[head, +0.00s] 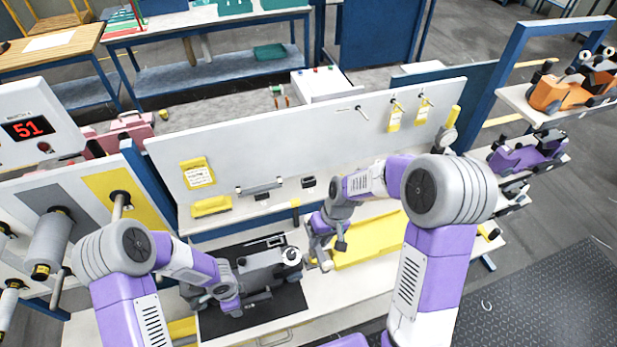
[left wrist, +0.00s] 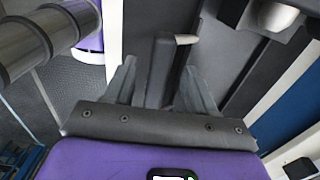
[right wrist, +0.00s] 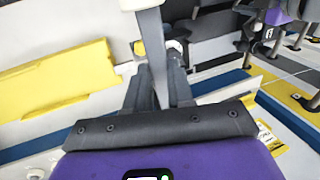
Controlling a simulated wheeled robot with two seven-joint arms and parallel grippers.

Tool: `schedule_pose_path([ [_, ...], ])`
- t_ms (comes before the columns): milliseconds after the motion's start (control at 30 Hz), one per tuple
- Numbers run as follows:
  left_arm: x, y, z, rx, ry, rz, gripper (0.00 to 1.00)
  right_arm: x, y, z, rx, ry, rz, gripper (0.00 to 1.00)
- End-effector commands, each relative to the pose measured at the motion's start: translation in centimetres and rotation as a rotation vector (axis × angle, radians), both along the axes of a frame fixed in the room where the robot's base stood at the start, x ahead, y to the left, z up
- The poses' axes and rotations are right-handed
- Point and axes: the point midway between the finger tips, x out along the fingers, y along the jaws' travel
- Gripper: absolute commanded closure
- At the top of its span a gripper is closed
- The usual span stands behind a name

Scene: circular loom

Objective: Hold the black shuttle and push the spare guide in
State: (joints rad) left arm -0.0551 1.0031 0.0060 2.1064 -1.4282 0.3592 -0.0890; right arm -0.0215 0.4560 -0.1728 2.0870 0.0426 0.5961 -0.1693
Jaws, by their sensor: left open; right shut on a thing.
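The black shuttle (head: 262,276), dark grey with a white-faced roller at its right end, lies on a black mat (head: 291,304) on the bench. My left gripper (head: 232,308) is low at its near side. In the left wrist view the open jaws (left wrist: 160,85) straddle a dark upright part of it (left wrist: 157,70), with gaps visible at both sides. My right gripper (head: 322,258) is right of the shuttle, shut on a light grey bar (right wrist: 153,45) that stands out between its fingers. I cannot tell for sure whether this bar is the spare guide.
A yellow tray (head: 372,243) lies right of my right gripper. Spools (head: 48,245) stand at left. Other shuttles (head: 528,152) sit on a rack at right.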

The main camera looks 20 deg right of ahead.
Motion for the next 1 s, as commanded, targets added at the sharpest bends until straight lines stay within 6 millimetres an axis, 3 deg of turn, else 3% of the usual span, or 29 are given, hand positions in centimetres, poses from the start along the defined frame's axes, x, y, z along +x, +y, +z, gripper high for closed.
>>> schedule_pose_path([
  [300, -0.1, 0.0, -3.6, 0.000, 0.002, 0.000, 0.45, 0.0, 0.0, 0.0, 0.000, 0.000, 0.000, 1.00],
  [733, -0.1, 0.0, -4.2, -0.002, 0.002, 0.000, 0.45, 0.0, 0.0, 0.0, 0.000, 0.000, 0.000, 1.00],
  [1000, -0.1, 0.0, -4.2, -0.001, 0.002, 0.000, 0.86, 0.0, 0.0, 0.0, 0.000, 0.000, 0.000, 1.00],
])
